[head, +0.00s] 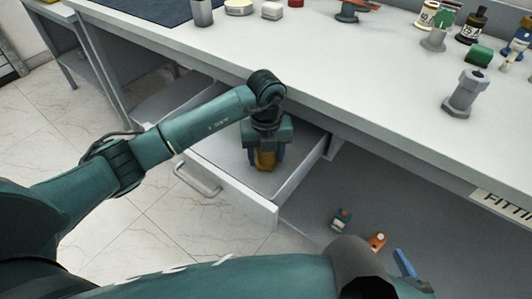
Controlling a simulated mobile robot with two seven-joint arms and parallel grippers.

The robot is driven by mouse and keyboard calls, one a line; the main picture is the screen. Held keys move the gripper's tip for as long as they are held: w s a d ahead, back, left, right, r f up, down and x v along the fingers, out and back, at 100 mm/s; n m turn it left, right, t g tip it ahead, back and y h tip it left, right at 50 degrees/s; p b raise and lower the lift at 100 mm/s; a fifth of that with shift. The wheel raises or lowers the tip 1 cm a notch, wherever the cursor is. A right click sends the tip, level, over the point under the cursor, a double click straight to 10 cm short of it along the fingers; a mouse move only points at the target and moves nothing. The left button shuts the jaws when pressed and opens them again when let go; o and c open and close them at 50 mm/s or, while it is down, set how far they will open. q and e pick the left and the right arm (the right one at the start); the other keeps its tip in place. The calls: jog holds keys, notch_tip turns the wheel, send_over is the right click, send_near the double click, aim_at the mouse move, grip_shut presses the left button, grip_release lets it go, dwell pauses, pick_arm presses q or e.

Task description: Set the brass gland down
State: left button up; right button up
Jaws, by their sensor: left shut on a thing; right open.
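The brass gland (264,160), a golden piece, is between the fingers of my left gripper (265,153). My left gripper is shut on it and points down inside the open drawer (225,150). The gland is low over the drawer floor; I cannot tell whether it touches. Most of it is hidden by the gripper.
The drawer's front panel and handle (197,182) stick out below the white bench top (345,65). A grey fitting (464,93) and several spools and parts stand at the right.

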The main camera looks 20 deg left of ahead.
pick_arm(q)
jog(key=shift+f, duration=0.15)
jog(key=o, duration=1.2)
pick_arm(e)
jog(key=shift+r, duration=0.1)
pick_arm(q)
jog(key=shift+r, duration=0.3)
notch_tip(320, 180, up, 12)
jog(key=shift+f+p, duration=0.1)
jog(key=shift+p, duration=0.4)
pick_arm(e)
jog(key=shift+w+a+f+g, duration=0.15)
jog(key=shift+a+f+g, duration=0.05)
jog(key=shift+g, duration=0.1)
jog(key=shift+r, duration=0.1)
pick_arm(q)
jog(key=shift+s, duration=0.1)
